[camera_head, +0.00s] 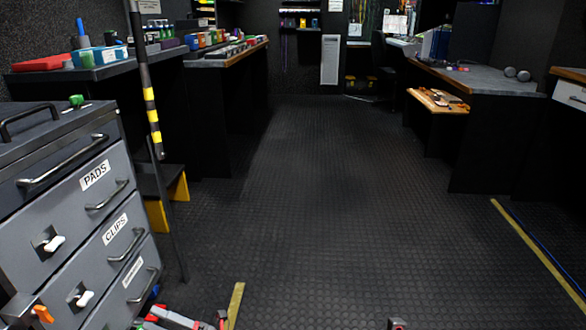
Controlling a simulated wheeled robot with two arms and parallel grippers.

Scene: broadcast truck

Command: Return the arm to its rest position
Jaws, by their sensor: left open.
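Only the tip of my left gripper (221,320) shows, a small grey and red part at the bottom edge, left of centre. It is open, and I see nothing held in it. Another small grey and red tip (397,324) shows at the bottom edge right of centre, probably my right gripper. Too little of it shows to tell its state. The rest of both arms is below the picture.
A grey drawer cabinet (75,190) labelled PADS and CLIPS stands close at left. A black-and-yellow striped pole (150,105) and a yellow-edged step (178,187) stand beside it. Red, white and green items (172,318) lie bottom left. Dark floor (330,200) is clear between benches.

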